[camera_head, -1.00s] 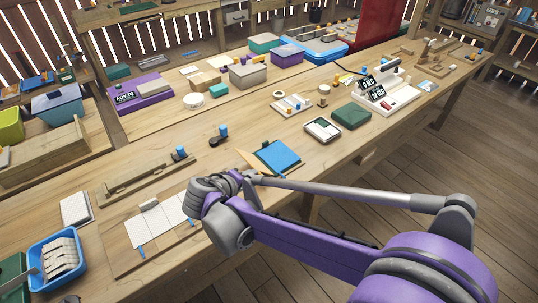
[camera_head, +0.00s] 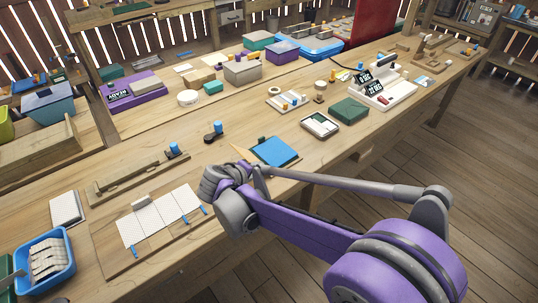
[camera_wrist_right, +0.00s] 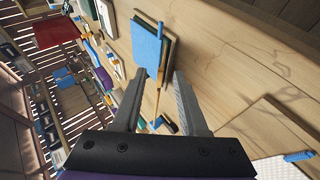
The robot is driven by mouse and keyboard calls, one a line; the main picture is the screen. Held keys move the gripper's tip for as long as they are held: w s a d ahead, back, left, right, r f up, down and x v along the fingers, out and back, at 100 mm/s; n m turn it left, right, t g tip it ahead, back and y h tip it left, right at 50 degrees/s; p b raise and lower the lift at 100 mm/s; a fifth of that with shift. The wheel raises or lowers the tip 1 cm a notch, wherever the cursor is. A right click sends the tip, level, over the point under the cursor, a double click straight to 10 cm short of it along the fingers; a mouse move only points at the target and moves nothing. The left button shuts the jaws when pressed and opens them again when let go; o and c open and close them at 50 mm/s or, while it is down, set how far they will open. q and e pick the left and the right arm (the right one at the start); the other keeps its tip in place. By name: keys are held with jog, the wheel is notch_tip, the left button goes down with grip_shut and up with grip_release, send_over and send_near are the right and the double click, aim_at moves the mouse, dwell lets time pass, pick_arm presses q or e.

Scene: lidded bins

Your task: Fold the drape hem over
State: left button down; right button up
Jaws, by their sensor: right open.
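A white gridded sheet (camera_head: 160,216) with blue tabs along its near edge lies flat on a wooden board (camera_head: 112,262) in the head view. A small grey block (camera_head: 141,200) sits at its far edge. A corner of the sheet (camera_wrist_right: 300,171) shows at the lower right of the wrist view. A blue sheet (camera_head: 276,150) lies on a dark green pad farther right; it also shows in the wrist view (camera_wrist_right: 147,47). My right gripper (camera_wrist_right: 159,72) is open and empty, pointing toward the blue sheet. Its fingers are hidden in the head view. My left gripper is out of view.
A blue bin (camera_head: 70,262) with grey folded pieces stands left of the board. A wooden rail (camera_head: 135,176) lies behind the sheet. A grey tray (camera_head: 320,125) and a green box (camera_head: 348,111) stand beyond the blue sheet. Bare tabletop lies between.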

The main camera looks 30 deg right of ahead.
grip_shut()
jog(key=shift+d+r+y+p, duration=0.5)
jog(key=shift+r+y+p, duration=0.1)
jog(key=shift+p, duration=0.35)
jog(key=shift+w+d+r+m+y+p, duration=0.2)
jog(key=shift+d+m+y+p, duration=0.1)
jog(key=shift+d+y+p, duration=0.25)
jog(key=shift+s, duration=0.1)
jog(key=shift+d+r+g+y+p, duration=0.2)
jog(key=shift+d+r+y+p, duration=0.1)
jog(key=shift+d+y+p, duration=0.25)
jog(key=shift+d+r+g+y+p, duration=0.2)
jog(key=shift+d+r+y+p, duration=0.1)
jog(key=shift+d+y+p, duration=0.25)
